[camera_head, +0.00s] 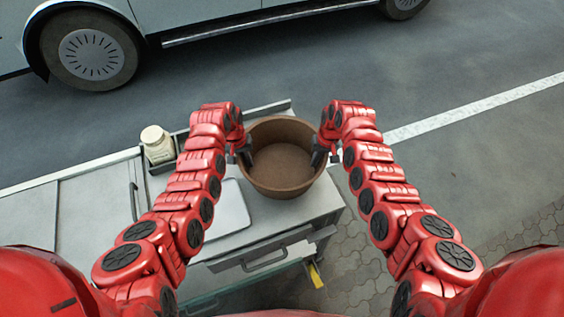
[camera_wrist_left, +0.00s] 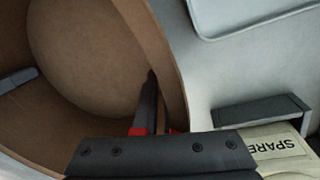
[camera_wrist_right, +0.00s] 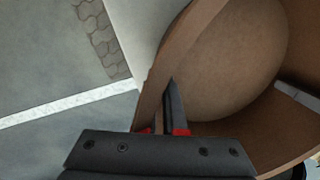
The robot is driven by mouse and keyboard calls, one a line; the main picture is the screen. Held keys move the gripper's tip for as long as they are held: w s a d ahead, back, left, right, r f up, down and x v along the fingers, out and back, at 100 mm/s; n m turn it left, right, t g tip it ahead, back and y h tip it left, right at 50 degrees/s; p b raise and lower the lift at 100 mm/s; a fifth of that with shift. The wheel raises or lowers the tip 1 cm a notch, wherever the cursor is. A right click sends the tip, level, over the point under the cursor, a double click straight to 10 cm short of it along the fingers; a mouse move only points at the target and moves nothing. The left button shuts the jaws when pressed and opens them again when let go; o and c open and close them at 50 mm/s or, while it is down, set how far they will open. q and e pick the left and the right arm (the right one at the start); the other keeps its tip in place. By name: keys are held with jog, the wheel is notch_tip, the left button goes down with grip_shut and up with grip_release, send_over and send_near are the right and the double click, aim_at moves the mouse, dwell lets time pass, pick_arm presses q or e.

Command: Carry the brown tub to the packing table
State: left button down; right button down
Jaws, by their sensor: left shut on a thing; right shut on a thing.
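The brown tub (camera_head: 284,170) is round, open-topped and empty. It is at the right end of a grey cabinet top (camera_head: 318,200), between my two grippers; I cannot tell whether it touches the surface. My left gripper (camera_head: 246,155) is shut on the tub's left wall, one finger inside. My right gripper (camera_head: 322,157) is shut on the right wall in the same way. The tub's wall shows between the fingers in the left wrist view (camera_wrist_left: 172,70) and in the right wrist view (camera_wrist_right: 178,55). I cannot make out a packing table.
A pale flat tray (camera_head: 228,210) lies left of the tub. A parked vehicle (camera_head: 90,50) is beyond. Open pavement (camera_head: 460,180) lies right.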

pick_arm(q)
jog(key=shift+d+r, duration=0.1)
jog(key=shift+d, duration=0.15)
pick_arm(e)
jog(key=shift+a+r, duration=0.15)
jog(key=shift+a, duration=0.1)
